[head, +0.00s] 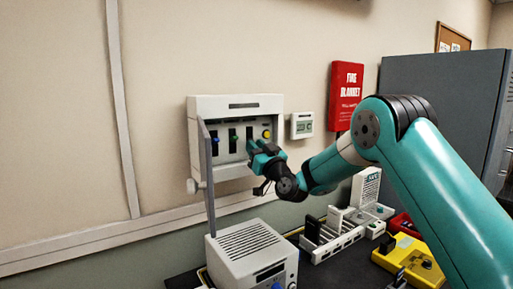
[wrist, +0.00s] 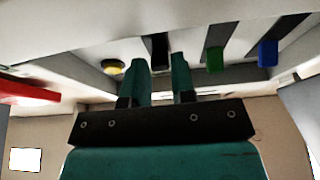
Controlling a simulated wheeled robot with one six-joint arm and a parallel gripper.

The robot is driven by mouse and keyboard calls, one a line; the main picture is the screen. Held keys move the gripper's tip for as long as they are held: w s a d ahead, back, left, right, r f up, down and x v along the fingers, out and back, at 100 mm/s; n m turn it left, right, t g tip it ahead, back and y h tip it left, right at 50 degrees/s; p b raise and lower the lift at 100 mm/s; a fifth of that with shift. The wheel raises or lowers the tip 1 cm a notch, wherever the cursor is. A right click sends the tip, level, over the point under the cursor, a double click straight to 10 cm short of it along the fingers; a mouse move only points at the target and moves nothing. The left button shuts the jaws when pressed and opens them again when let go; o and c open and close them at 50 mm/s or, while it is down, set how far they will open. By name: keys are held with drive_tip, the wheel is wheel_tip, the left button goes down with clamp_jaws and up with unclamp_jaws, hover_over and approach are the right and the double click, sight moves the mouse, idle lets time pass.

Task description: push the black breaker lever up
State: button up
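The breaker box (head: 222,104) is on the wall with its door (head: 208,175) swung open on the left. In the wrist view the black lever (wrist: 158,48) shows just past the fingertips, in line with the gap between them. The green lever (wrist: 214,60) and blue lever (wrist: 267,53) are beside it, and a yellow knob (wrist: 113,67) is on its other side. My gripper (wrist: 161,72) is open with a narrow gap and nothing in it. In the head view my gripper (head: 257,151) is at the box's lower right and covers part of the black lever's place; I cannot tell contact.
A small white wall unit (head: 301,125) and a red fire blanket case (head: 346,95) are right of the box. Below, a grey vented device (head: 250,243), a white rack (head: 330,240) and a yellow device (head: 409,262) crowd the dark bench. A grey cabinet (head: 440,95) stands at right.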

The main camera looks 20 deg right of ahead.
clamp_jaws()
drive_tip(key=shift+r+p, duration=0.25)
drive_tip(key=shift+p, duration=0.15)
drive_tip(key=r+g+p, duration=0.1)
drive_tip(key=p, duration=0.2)
drive_tip(key=r+g+h+p, duration=0.1)
drive_tip(key=g+p, duration=0.1)
drive_tip(key=shift+s+p, duration=0.2)
drive_tip(key=shift+p, duration=0.2)
drive_tip(key=g+p, duration=0.1)
drive_tip(key=p, duration=0.1)
drive_tip(key=r+g+h+p, duration=0.1)
drive_tip(key=g+p, duration=0.3)
drive_tip(key=shift+w+r+h, duration=0.15)
drive_tip(key=shift+r+h, duration=0.15)
drive_tip(key=shift+r, duration=0.1)
drive_tip(key=g+p, duration=0.2)
drive_tip(key=shift+w+r+h+p, duration=0.2)
drive_tip(key=shift+r+h+p, duration=0.05)
drive_tip(key=shift+h+p, duration=0.15)
drive_tip(key=shift+g, duration=0.4)
